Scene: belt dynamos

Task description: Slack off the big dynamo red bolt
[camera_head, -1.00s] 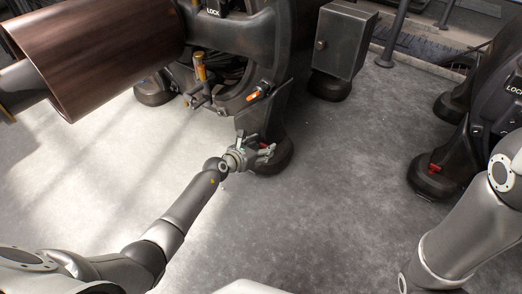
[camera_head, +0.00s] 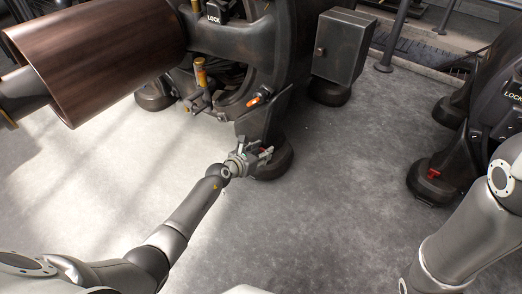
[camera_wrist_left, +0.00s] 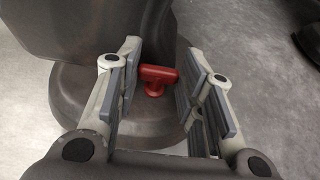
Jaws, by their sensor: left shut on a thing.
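The big dynamo (camera_head: 225,45) stands at the upper middle of the head view, with a large brown drum on its left. Its red bolt (camera_wrist_left: 158,76) is a T-shaped handle above the dark round foot (camera_wrist_left: 75,108) in the left wrist view. In the head view only a bit of red shows between the fingers. My left gripper (camera_head: 263,154) is low at this foot, shut on the red bolt, with one finger on each side of it. My right arm shows at the right edge, but its gripper is out of view.
A second dynamo (camera_head: 490,120) stands at the right with another red bolt (camera_head: 433,174) on its foot. An orange handle (camera_head: 260,98) sits above my left gripper. The floor in the middle is clear.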

